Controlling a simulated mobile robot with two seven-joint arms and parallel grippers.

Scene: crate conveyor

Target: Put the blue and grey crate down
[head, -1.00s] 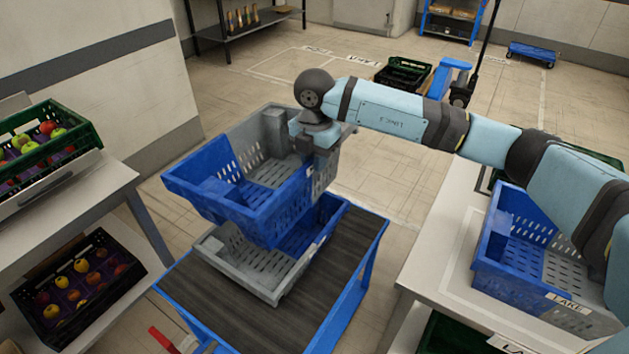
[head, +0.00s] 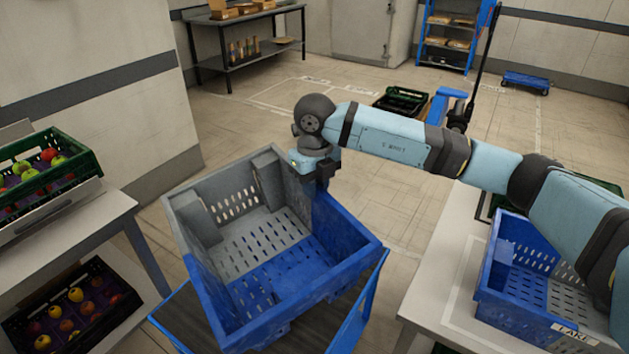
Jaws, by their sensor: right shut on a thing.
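My right gripper (head: 318,176) is shut on the far rim of a blue and grey crate (head: 350,258). The crate is empty, grey at the far left and blue at the near right. It hangs slightly tilted over the dark belt with a blue frame (head: 180,318) and covers most of it. Whether its bottom touches anything beneath is hidden. The other crate seen on the belt earlier is hidden behind it. My left gripper is not in view.
A second blue and grey crate (head: 492,268) stands on the white table (head: 440,275) at right. At left, a green crate of apples (head: 85,168) stands on a table, with a dark crate of fruit (head: 60,338) below. Open floor lies beyond the belt.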

